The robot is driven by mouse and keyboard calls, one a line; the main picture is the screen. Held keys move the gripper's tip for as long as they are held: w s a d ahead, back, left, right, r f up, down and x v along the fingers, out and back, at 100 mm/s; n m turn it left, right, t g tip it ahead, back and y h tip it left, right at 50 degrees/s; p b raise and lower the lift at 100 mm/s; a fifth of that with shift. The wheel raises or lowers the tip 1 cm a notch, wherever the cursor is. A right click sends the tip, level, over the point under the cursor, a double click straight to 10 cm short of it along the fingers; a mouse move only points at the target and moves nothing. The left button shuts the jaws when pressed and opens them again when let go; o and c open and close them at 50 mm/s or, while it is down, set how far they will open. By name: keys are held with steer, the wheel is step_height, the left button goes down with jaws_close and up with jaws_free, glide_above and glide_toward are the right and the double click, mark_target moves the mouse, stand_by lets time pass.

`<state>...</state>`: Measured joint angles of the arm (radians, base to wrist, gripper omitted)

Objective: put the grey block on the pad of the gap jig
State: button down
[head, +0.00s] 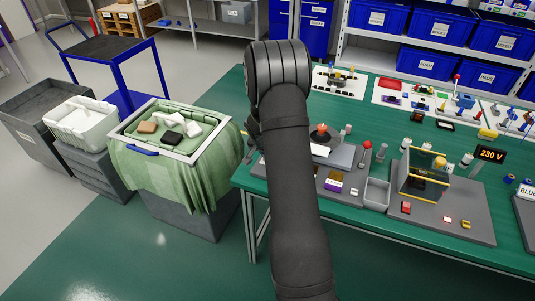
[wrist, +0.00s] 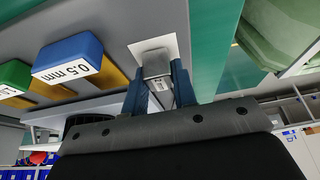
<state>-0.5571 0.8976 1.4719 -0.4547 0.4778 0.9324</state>
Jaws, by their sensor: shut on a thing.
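In the wrist view the grey block (wrist: 157,63), with a small white label, is between the two dark blue fingers of my gripper (wrist: 163,82). My gripper is shut on it. The block overlaps the white square pad (wrist: 171,42) on the grey jig plate (wrist: 120,15); I cannot tell whether it touches the pad. A blue block (wrist: 68,50) marked 0.5 mm and a green block (wrist: 14,75) stand beside it over yellow strips.

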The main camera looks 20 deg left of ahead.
steer(key=c, duration=1.2)
jaws_free()
steer(key=shift+f, duration=0.1)
steer(key=shift+o, duration=0.2)
steer(key=v, duration=1.2)
steer(key=x, duration=1.2)
steer(key=shift+f, duration=0.1)
steer(key=shift+r, duration=1.45)
